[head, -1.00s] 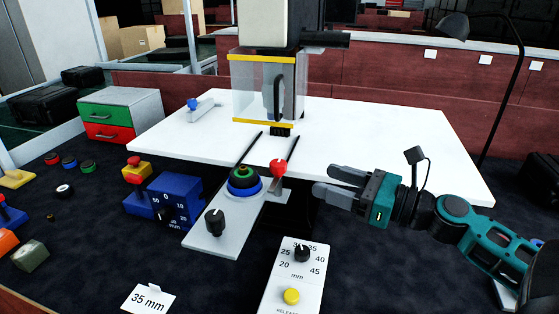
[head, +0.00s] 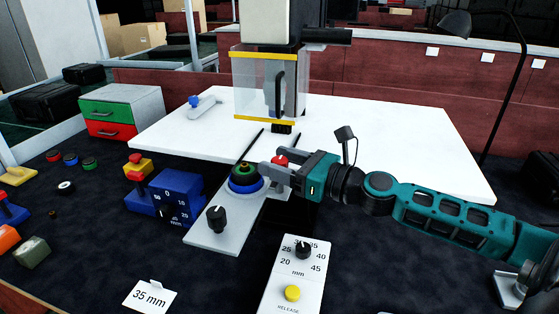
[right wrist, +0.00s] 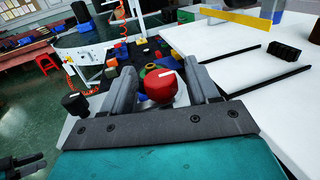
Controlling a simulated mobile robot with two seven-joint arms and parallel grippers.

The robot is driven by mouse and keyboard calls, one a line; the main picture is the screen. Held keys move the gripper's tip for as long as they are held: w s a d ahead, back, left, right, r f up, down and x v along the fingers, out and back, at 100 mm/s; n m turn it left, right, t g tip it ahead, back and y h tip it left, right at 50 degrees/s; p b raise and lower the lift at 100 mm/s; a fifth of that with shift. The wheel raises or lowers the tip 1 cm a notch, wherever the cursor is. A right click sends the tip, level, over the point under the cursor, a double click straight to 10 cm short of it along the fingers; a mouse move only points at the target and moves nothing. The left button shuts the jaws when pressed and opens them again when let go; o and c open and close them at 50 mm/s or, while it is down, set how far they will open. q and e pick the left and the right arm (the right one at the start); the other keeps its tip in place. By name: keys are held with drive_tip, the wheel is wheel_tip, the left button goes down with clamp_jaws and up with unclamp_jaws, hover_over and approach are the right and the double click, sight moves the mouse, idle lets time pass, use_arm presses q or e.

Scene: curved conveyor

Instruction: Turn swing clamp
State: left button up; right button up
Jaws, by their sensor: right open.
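The swing clamp appears to be the red-topped knob (head: 279,161) at the right edge of the grey plate (head: 213,237). In the right wrist view the red knob (right wrist: 160,86) has a white mark on top and sits between the two fingers. My right gripper (head: 268,173) is open around it, one finger on each side; I cannot tell whether either finger touches it. In the head view the fingers partly hide the knob. A dark two-pronged shape, possibly my left gripper (right wrist: 25,164), shows at the lower left of the right wrist view.
A blue ring with a green and black disc (head: 244,178) sits on the plate just left of the fingers. A black knob (head: 217,218) stands at its front. A blue dial box (head: 180,193) is to the left. A panel with a yellow button (head: 292,293) is in front.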

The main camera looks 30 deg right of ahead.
drive_tip(key=shift+w+a, duration=0.1)
drive_tip(key=shift+w, duration=0.05)
drive_tip(key=c, duration=1)
